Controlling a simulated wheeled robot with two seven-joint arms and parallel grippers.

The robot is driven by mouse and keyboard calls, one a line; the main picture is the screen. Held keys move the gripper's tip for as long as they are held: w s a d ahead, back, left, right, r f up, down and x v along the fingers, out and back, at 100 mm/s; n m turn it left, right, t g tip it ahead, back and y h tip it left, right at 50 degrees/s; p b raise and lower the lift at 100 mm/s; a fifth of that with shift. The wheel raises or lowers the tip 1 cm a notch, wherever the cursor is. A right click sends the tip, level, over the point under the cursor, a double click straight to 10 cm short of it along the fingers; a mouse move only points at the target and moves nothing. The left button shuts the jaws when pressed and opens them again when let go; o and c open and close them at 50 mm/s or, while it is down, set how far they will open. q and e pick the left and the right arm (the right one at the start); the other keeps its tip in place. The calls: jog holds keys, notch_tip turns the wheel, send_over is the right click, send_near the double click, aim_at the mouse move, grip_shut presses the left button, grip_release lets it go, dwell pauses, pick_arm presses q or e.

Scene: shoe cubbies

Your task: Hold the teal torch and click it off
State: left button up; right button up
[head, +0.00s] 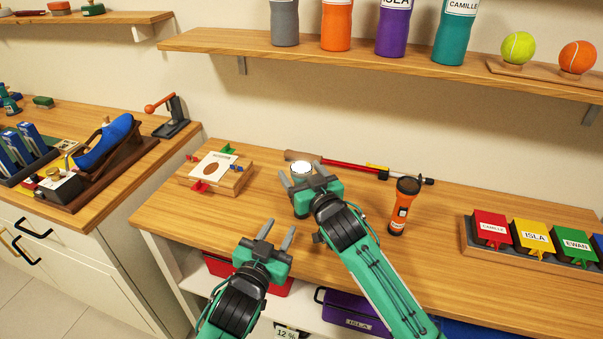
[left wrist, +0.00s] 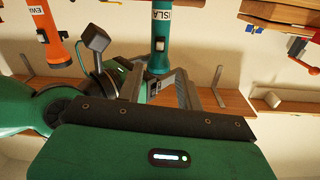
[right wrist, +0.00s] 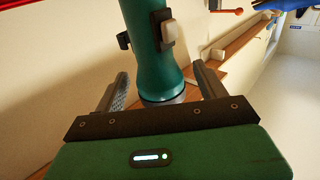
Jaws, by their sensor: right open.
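The teal torch (head: 301,169) stands on the wooden bench with its lens end up and glowing white. My right gripper (head: 303,178) is open, its fingers on either side of the torch. In the right wrist view the teal torch (right wrist: 152,50) lies between the open fingers, with a pale switch (right wrist: 168,33) on its side; contact is not clear. In the left wrist view the torch (left wrist: 161,30) bears an ISLA label and a pale switch (left wrist: 160,45). My left gripper (head: 277,234) is open and empty, in front of the torch and apart from it.
An orange torch (head: 402,209) stands on the bench right of my right gripper. A red stick (head: 350,166) lies behind. A wooden block with a card (head: 214,167) is at left, labelled boxes (head: 534,237) at right. A bottle shelf (head: 300,45) hangs above.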

jog(key=shift+w+a, duration=0.1)
jog(key=shift+w, duration=0.05)
jog(key=c, duration=1)
pick_arm(q)
jog(key=shift+c, duration=0.7)
pick_arm(e)
jog(key=shift+c, duration=0.6)
pick_arm(q)
grip_shut()
